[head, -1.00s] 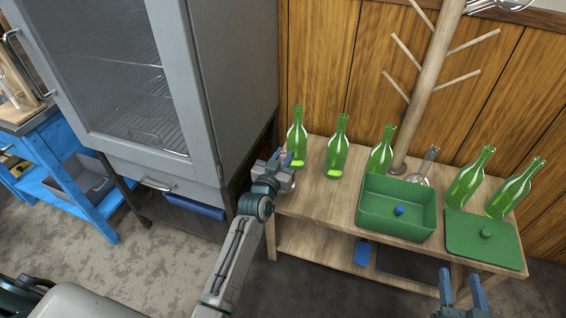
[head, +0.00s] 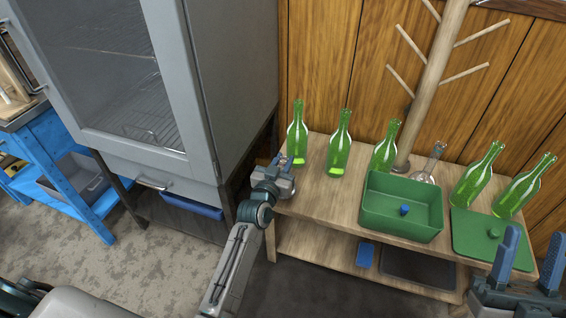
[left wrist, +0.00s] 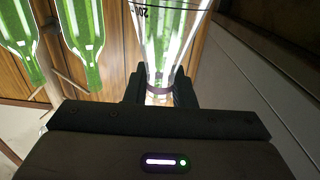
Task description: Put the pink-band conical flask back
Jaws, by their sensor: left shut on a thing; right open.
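My left gripper (head: 282,172) is at the left end of the wooden table, in front of the leftmost green bottle. In the left wrist view its fingers (left wrist: 161,88) are shut on the neck of a clear glass conical flask (left wrist: 168,45). The flask has dark volume marks and a pinkish-purple band at the neck, between the fingers. In the head view the gripper mostly hides this flask, and I cannot tell whether it touches the table. My right gripper (head: 531,250) is open and empty at the lower right, near the table's front right corner.
Several green bottles (head: 339,150) stand along the table (head: 320,205). Another clear flask (head: 425,175) stands behind the green box (head: 400,222), beside the wooden peg stand (head: 430,85). A green lid (head: 475,235) lies at right. A grey cabinet (head: 205,80) stands close on the left.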

